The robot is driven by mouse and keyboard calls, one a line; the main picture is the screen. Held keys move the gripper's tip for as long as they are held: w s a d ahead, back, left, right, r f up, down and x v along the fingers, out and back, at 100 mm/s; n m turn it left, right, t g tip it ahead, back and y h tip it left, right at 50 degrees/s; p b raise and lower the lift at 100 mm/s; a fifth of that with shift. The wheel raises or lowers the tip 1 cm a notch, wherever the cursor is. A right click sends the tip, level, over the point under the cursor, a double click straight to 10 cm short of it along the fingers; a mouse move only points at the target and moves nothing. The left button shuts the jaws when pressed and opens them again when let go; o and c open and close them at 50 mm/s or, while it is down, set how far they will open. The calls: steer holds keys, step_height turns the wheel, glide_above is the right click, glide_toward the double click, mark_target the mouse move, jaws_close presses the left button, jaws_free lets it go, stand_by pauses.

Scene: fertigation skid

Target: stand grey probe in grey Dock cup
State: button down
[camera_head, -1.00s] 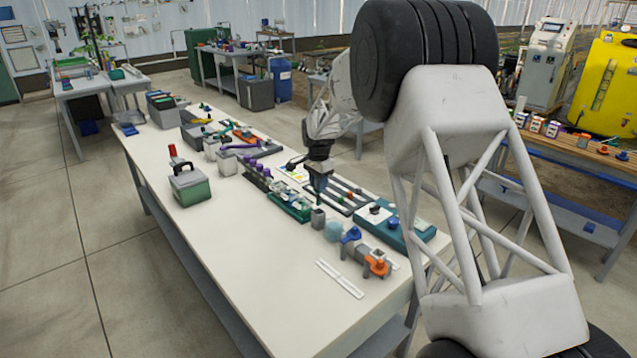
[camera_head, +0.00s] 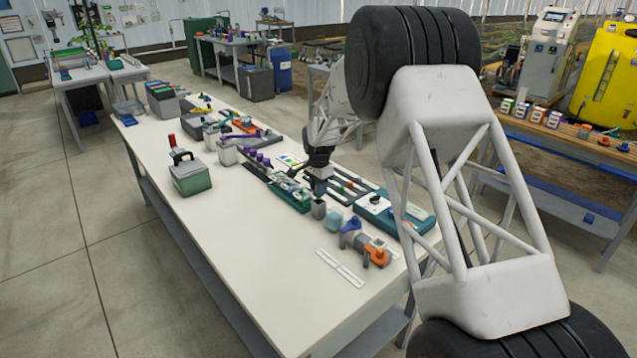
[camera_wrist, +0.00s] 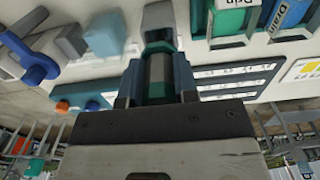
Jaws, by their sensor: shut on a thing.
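My gripper (camera_head: 319,184) is low over the back edge of the table and points down. In the wrist view its teal-lined fingers (camera_wrist: 158,82) are shut on the grey probe (camera_wrist: 158,70), of which only a short grey stretch shows between them. A small grey cup (camera_head: 318,210), apparently the Dock cup, stands on the table just in front of and below the fingertips. It shows pale grey in the wrist view (camera_wrist: 159,14), just beyond the fingers. The probe's lower end is hidden, so I cannot tell whether it touches the cup or is inside it.
A green rack (camera_head: 290,194) stands close left of the cup. A pale blue block (camera_head: 334,223) and a blue and orange valve piece (camera_head: 375,252) are close right. A teal box (camera_head: 382,212) lies behind. The table front (camera_head: 240,250) is clear.

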steer(key=shift+f, duration=1.15)
steer(key=c, duration=0.8)
jaws_free()
steer(key=shift+r, duration=3.4)
steer(key=shift+r, duration=0.1)
